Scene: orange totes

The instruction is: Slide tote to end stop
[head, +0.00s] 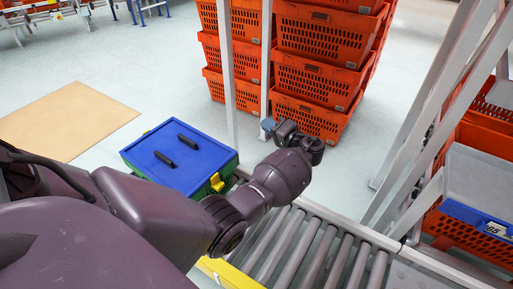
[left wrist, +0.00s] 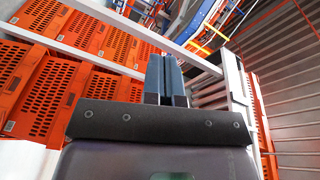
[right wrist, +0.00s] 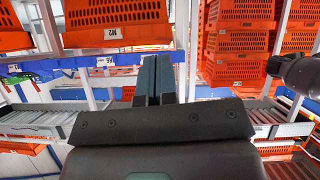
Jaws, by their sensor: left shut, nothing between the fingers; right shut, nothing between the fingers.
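Several orange totes (head: 320,75) stand in stacks behind the roller conveyor (head: 312,245) in the head view. No tote shows on the visible rollers. An end stop cannot be made out with certainty. My left gripper (head: 268,126) is over the far side of the conveyor, in front of the stacks, touching nothing that I can see. Its blue fingers are shut and empty in the left wrist view (left wrist: 173,78). My right gripper (right wrist: 160,80) is shut and empty in the right wrist view, facing racks with orange totes (right wrist: 115,15). It is not in the head view.
A green box with a blue lid (head: 178,158) sits at the conveyor's left end. A yellow strip (head: 228,273) runs along the near edge. Grey frame posts (head: 229,70) rise behind the rollers. A rack with orange totes (head: 475,245) stands at right. The visible rollers are clear.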

